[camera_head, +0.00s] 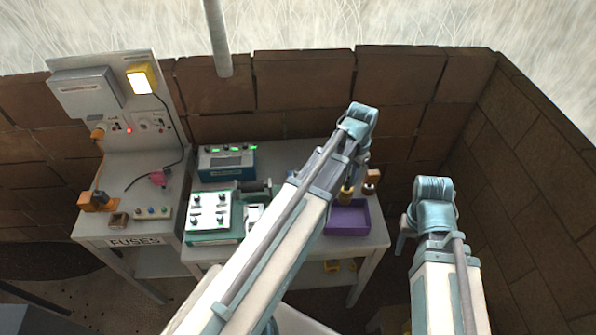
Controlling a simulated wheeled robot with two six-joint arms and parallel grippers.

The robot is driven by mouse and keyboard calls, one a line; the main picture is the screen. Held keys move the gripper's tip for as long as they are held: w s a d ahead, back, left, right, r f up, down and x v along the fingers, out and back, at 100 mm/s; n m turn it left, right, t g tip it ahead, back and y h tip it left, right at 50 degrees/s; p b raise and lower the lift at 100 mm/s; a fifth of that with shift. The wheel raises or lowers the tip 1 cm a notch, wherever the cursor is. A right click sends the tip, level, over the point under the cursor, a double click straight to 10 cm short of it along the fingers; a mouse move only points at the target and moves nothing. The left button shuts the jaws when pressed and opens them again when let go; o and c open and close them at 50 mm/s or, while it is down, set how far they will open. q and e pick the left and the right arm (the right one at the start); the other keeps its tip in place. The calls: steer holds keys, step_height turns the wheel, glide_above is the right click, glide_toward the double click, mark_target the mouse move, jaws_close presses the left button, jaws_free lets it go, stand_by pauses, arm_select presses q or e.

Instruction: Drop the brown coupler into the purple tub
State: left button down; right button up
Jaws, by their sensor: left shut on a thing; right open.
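The purple tub (350,229) stands at the right front of the grey table, partly behind my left arm. My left gripper (350,180) points down at the tub's back left and is mostly hidden by its own arm. It is shut on a small ochre-brown piece, which looks like the brown coupler (346,194). The coupler shows over the tub's back edge; I cannot tell its height above the tub. My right gripper (402,238) is open, right of the table and apart from the tub, and mostly hidden behind its wrist.
Close to the tub's back right are an orange-brown block (374,175) and a small dark-and-white piece (369,189). A teal meter box (227,162) and a green-and-white switch unit (212,214) stand left. The fuse bench (140,225) is further left; brick walls enclose the back and right.

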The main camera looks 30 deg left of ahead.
mark_target(347, 187)
arm_select(q)
steer(key=shift+f+b, duration=2.8)
steer(key=shift+f, duration=0.15)
steer(key=shift+r, duration=0.1)
steer(key=c, duration=0.6)
jaws_free()
step_height(347, 187, up, 14)
steer(key=p, duration=1.4)
